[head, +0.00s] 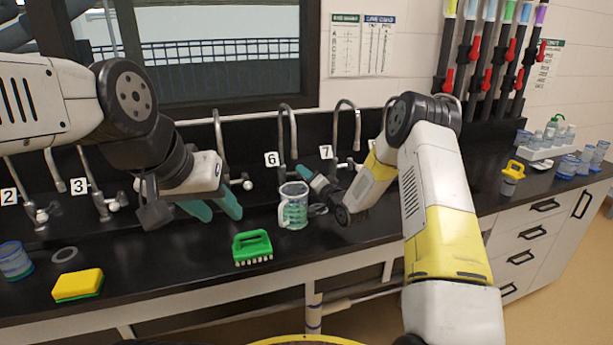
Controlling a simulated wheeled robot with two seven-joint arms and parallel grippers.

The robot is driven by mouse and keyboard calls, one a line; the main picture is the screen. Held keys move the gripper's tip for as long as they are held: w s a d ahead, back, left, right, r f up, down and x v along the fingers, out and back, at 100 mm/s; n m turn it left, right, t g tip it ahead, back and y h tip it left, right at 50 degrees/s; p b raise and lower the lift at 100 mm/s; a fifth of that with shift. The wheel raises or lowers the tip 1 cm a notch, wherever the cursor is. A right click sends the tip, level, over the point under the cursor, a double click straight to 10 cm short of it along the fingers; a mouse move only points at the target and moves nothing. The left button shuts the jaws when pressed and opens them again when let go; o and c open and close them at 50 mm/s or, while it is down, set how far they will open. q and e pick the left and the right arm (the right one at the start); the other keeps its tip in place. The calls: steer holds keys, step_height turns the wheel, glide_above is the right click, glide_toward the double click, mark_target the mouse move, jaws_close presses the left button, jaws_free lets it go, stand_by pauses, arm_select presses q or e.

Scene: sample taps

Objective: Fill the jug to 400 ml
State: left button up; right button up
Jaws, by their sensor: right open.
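A clear jug (293,210) with markings and a handle on its left stands upright on the black counter, below the tap labelled 6 (286,140). Its liquid level is too small to read. My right gripper (312,190) is open just right of the jug, in front of the tap labelled 7 (346,135). One teal finger shows near the jug's rim; I cannot tell whether it touches anything. My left gripper (213,208) is open and empty, left of the jug and above the counter, with both teal fingers apart.
A green brush (252,246) lies in front of the jug. A yellow sponge (78,284), a grey ring (64,254) and a blue-tinted container (14,260) are at left. Taps 2 and 3 stand behind them. Several containers and a white rack (541,152) are at far right.

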steer(key=shift+c, duration=0.2)
jaws_close()
steer(key=shift+d, duration=0.1)
stand_by(1.1)
